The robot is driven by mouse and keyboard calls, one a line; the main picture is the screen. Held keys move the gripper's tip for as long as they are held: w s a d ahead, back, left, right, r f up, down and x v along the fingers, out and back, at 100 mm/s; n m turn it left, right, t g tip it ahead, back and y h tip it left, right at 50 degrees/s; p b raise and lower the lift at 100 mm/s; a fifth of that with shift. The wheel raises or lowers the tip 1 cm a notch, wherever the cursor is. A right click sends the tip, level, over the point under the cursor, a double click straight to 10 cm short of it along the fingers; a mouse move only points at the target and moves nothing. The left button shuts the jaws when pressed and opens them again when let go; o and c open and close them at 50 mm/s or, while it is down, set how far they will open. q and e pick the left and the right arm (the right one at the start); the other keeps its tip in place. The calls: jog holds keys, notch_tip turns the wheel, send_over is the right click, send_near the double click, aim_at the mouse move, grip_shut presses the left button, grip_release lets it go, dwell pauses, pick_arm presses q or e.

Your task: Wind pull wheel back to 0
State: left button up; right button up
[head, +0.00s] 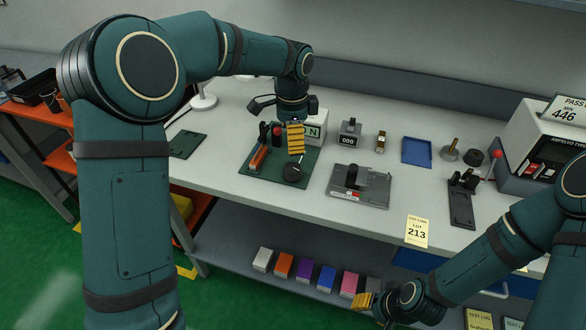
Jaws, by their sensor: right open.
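My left gripper (296,141), with yellow ribbed fingers, hangs over the plate, just behind the wheel. Its fingers overlap in this view and hide part of the plate and of a white block marked N (314,130). My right gripper (363,301) is open, low in front of the bench, away from the wheel.
A grey counter reading 000 (348,141), a grey fixture (374,190) and a blue tray (416,152) stand to the right. Farther right are a black stand (461,205) and a large tester (530,145). Coloured boxes (305,272) line the lower shelf.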

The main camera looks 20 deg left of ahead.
aim_at(292, 167)
pick_arm(q)
notch_tip(292, 167, down, 11)
jog(key=shift+w+f+b, duration=0.1)
jog(key=shift+f+b, duration=0.05)
jog(key=shift+b, duration=1)
jog(key=c, duration=1.3)
